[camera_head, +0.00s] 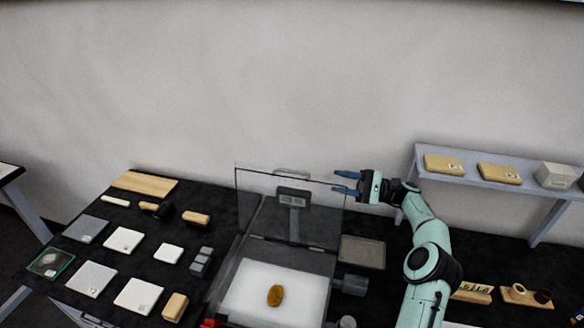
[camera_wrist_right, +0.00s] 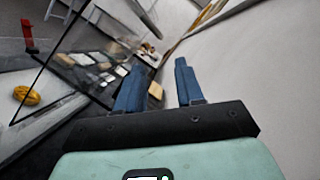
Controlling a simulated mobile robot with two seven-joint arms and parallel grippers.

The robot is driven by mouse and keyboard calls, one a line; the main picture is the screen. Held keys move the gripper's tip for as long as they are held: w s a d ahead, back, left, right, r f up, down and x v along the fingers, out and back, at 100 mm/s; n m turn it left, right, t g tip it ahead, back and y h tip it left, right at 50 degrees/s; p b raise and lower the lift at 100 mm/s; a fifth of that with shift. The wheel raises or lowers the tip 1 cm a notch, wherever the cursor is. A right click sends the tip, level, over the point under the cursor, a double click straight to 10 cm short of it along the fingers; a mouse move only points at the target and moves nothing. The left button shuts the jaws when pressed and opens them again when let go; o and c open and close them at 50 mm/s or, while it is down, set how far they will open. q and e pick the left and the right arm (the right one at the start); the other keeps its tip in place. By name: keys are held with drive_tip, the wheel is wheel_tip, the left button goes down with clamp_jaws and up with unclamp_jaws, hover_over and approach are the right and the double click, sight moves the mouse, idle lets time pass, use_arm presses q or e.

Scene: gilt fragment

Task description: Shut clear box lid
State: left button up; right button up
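The clear box (camera_head: 231,283) stands on the black table, with a pale floor and a gold-brown fragment (camera_head: 275,295) lying inside. Its clear, dark-edged lid (camera_head: 258,218) stands up, open, at the back of the box. My right gripper (camera_head: 340,181) is open and empty at the lid's upper right corner; I cannot tell whether it touches the lid. In the right wrist view its two blue fingers (camera_wrist_right: 158,68) are apart with nothing between them, and the fragment (camera_wrist_right: 27,95) shows at the left. My left gripper is not in view.
A display on a post (camera_head: 292,199) shows through the lid. Several pale tiles (camera_head: 124,240) and small tools cover the table at left. A grey shelf (camera_head: 468,176) with tan blocks stands at right. A blank wall (camera_head: 300,80) rises behind.

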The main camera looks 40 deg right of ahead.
sight(300, 174)
drive_tip(key=x, duration=1.2)
drive_tip(key=shift+a+r, duration=0.2)
drive_tip(key=shift+a, duration=0.1)
drive_tip(key=shift+c, duration=0.3)
clamp_jaws()
